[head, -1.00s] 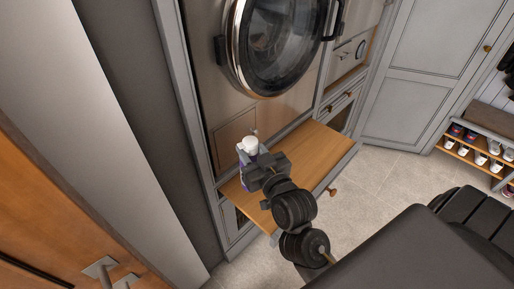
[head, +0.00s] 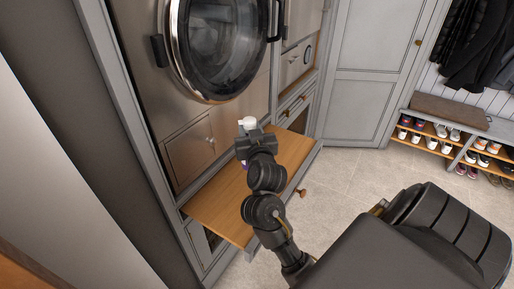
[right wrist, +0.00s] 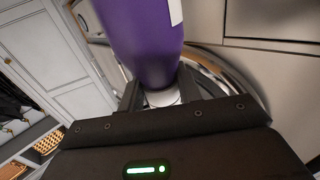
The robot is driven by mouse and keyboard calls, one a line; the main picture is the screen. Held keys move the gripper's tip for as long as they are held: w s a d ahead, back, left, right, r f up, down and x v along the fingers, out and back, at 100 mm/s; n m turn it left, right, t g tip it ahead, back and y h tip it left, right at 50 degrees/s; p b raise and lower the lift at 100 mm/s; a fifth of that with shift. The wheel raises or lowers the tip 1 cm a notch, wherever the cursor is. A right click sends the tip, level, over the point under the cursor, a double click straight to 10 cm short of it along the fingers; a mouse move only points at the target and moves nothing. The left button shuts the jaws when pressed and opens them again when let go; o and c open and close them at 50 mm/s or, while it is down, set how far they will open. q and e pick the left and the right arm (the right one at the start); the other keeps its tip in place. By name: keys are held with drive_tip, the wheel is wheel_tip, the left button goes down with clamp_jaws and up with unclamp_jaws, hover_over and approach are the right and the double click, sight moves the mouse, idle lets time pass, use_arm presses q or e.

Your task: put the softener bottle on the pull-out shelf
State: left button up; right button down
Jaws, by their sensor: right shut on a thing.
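The softener bottle is purple with a white top (head: 247,123); its purple body (right wrist: 145,35) fills the upper middle of the right wrist view. My right gripper (head: 258,142) is shut on it, with the fingers (right wrist: 160,92) on either side of the white part. In the head view the gripper hides most of the bottle. The pull-out shelf (head: 214,205) is a wooden board extended below the washer. The bottle is over the shelf's back part; I cannot tell whether it touches the wood. My left gripper is out of view.
The round-doored washer (head: 222,45) stands directly behind and above the shelf. A small panel door (head: 190,150) is left of the bottle. Bare shelf lies on both sides of my right arm. A shoe bench (head: 450,125) is far right, with open tiled floor before it.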

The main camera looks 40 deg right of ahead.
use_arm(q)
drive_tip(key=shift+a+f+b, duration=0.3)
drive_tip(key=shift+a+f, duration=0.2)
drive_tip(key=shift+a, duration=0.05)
use_arm(e)
drive_tip(key=w+d+f, duration=0.5)
drive_tip(key=d+f, duration=0.3)
drive_tip(key=f, duration=0.3)
drive_tip(key=shift+w+d, duration=0.25)
drive_tip(key=shift+f, duration=0.25)
drive_tip(key=c, duration=1)
unclamp_jaws()
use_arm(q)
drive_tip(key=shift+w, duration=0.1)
use_arm(e)
drive_tip(key=shift+o, duration=0.2)
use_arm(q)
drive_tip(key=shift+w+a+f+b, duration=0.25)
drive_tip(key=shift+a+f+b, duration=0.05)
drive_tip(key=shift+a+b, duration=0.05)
use_arm(e)
drive_tip(key=v, duration=1.2)
